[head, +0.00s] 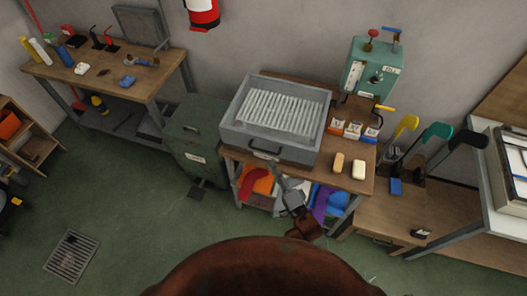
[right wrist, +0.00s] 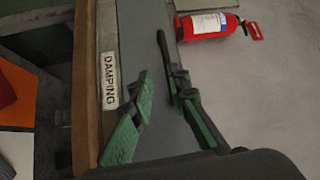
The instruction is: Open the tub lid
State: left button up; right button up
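The tub (head: 228,133) is a grey box on the wooden bench, with a pale ribbed panel (head: 282,107) inside its top rim. I cannot tell whether that panel is the lid. A dark handle (head: 265,155) sits on the tub's front. My right gripper (head: 277,171) is just in front of and below that handle. In the right wrist view its green fingers (right wrist: 160,72) are apart near the tub's grey face, beside a DAMPING label (right wrist: 110,80). A dark bar, likely the handle, runs close to one fingertip; contact is unclear. My left gripper is not in view.
Two soap-like blocks (head: 348,166) and small labelled boxes (head: 353,130) stand right of the tub. A green machine (head: 372,68) stands behind them. A green cabinet (head: 195,140) is at the left. Coloured items fill the shelf below. The floor at left is mostly clear.

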aim_at(264, 151)
jog(key=x, duration=0.5)
jog(key=r+x, duration=0.1)
jog(key=x, duration=0.1)
jog(key=shift+w+a, duration=0.2)
jog(key=shift+a, duration=0.05)
jog(key=c, duration=0.4)
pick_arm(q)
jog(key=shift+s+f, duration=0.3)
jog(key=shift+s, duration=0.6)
pick_arm(e)
grip_shut()
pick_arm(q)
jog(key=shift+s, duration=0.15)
